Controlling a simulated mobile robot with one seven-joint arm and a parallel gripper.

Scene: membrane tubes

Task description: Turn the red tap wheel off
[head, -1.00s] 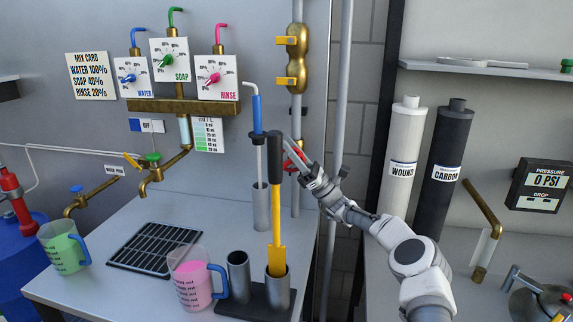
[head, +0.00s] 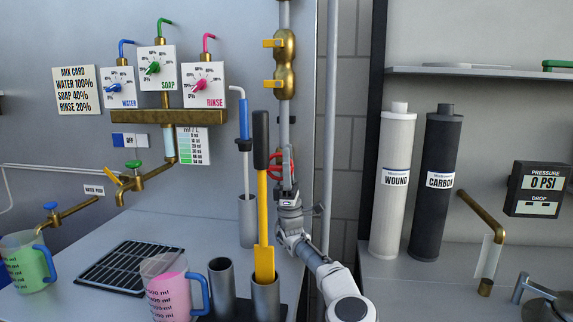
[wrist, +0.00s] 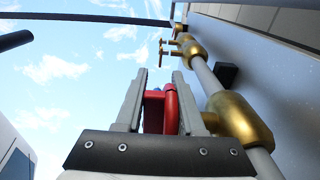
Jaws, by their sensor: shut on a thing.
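The red tap wheel (head: 274,165) is on the vertical grey pipe at the back wall, partly hidden behind my gripper and the yellow tool's black handle. My gripper (head: 287,172) points up at it along the pipe. In the wrist view the red wheel (wrist: 171,108) sits between the two grey fingers of my gripper (wrist: 159,92), which are shut on it. The wheel's far side is hidden, and I cannot tell its turn angle.
A yellow tool (head: 263,225) with a black handle stands in a metal tube just left of my arm. A jug of pink liquid (head: 170,290) stands front left. Two filter cylinders, white (head: 391,185) and dark (head: 435,185), stand right.

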